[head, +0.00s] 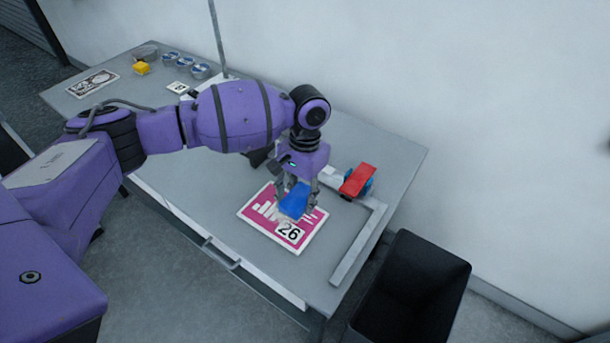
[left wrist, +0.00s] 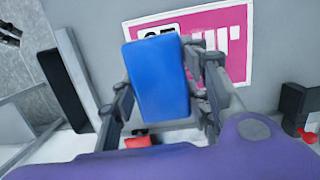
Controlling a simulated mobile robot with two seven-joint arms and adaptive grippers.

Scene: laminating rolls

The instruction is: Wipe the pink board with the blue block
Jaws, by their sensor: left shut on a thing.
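The pink board (head: 265,219) lies flat on the grey table, with white bars and a white label reading 26. It also shows in the left wrist view (left wrist: 237,60). My left gripper (head: 296,203) is over the board and shut on the blue block (head: 294,200). The block (left wrist: 158,80) sits between both fingers in the left wrist view and hides part of the board. I cannot tell whether the block touches the board. My right gripper is not in view.
A red block-like object (head: 358,179) lies behind the board at the right, near a grey L-shaped bar (head: 358,245). A black bin (head: 418,290) stands off the table's right end.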

